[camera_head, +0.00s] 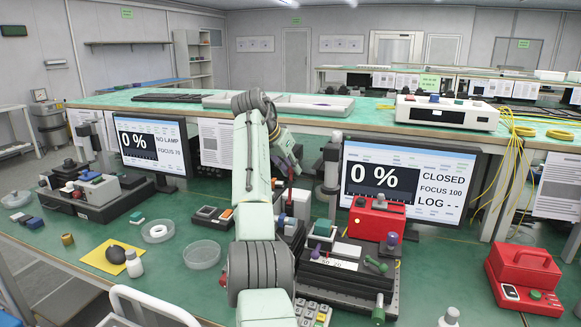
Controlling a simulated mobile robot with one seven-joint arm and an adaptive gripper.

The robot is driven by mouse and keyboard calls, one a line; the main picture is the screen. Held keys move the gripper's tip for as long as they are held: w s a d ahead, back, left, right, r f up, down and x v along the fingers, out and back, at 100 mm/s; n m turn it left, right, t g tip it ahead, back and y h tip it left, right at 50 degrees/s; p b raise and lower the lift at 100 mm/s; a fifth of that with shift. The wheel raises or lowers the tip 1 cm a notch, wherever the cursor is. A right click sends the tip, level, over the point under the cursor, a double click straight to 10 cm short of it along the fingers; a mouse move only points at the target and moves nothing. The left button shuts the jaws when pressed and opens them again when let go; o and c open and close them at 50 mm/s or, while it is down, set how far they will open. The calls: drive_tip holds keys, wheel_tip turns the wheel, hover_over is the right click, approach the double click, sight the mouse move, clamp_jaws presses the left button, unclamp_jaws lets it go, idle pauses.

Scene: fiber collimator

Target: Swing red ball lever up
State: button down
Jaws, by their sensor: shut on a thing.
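My gripper (289,182) reaches down at the centre of the picture, behind my pale green arm, among the parts left of the right monitor. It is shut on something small. A small patch of red, seemingly the red ball lever (290,197), shows right at its fingertips. The fingers and nearby parts hide most of the lever, so its angle cannot be told. The dark optical bench (345,285) stands just right of my arm. The right monitor (408,187) reads 0 %, CLOSED, FOCUS 100.
A red box (376,218), a green-ball lever (376,264) and a purple knob (392,239) crowd the right bench. A second device (95,190) and a left monitor (152,148) stand at left. Clear dishes (202,255) lie between.

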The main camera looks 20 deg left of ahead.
drive_tip(key=shift+w+r, duration=0.2)
drive_tip(key=shift+r, duration=0.3)
drive_tip(key=c, duration=1.8)
unclamp_jaws()
drive_tip(key=shift+f, duration=0.1)
drive_tip(key=o, duration=0.3)
drive_tip(key=shift+a+f, duration=0.1)
drive_tip(key=shift+f, duration=0.15)
drive_tip(key=shift+o, duration=0.2)
drive_tip(key=v, duration=1.2)
drive_tip(key=shift+w, duration=0.1)
